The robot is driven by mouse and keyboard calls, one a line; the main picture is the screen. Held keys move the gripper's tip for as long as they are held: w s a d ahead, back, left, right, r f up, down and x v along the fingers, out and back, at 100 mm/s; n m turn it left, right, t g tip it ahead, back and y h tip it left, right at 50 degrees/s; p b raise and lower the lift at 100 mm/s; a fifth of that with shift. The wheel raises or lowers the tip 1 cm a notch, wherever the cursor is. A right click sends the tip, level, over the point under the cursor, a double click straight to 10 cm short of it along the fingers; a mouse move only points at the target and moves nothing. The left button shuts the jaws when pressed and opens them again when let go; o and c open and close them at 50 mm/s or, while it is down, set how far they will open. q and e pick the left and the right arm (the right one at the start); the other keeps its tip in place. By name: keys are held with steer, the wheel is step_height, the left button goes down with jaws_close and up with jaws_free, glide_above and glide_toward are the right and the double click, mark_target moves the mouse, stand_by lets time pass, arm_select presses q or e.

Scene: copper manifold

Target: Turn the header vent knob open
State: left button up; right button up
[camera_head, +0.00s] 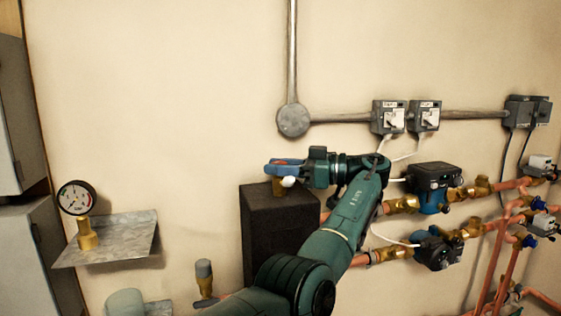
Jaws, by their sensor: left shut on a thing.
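A dark, rough-faced block, which looks like the insulated header (262,235), stands against the wall in the middle of the view. A small brass fitting (278,188) rises from its top, with a white rounded piece (289,182) beside it. My left gripper (273,167) lies level just above this fitting, its fingers pointing left. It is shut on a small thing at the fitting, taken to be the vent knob. The fingers hide most of the knob, so its turn position cannot be told. My right gripper is not in view.
My left arm covers the block's right side. Right of it are pumps (434,187) with brass valves and copper pipes (500,235). Switch boxes (389,117) hang above. A pressure gauge (76,198) stands on a metal shelf (120,240) at left. The wall above the gripper is mostly clear.

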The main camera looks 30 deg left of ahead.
arm_select(q)
steer(key=shift+f+n+g, duration=0.1)
steer(key=shift+n+g, duration=0.2)
steer(key=shift+g, duration=0.2)
steer(key=shift+f+p, duration=0.1)
steer(key=shift+p, duration=0.2)
steer(key=o, duration=0.9)
steer(key=shift+o, duration=0.2)
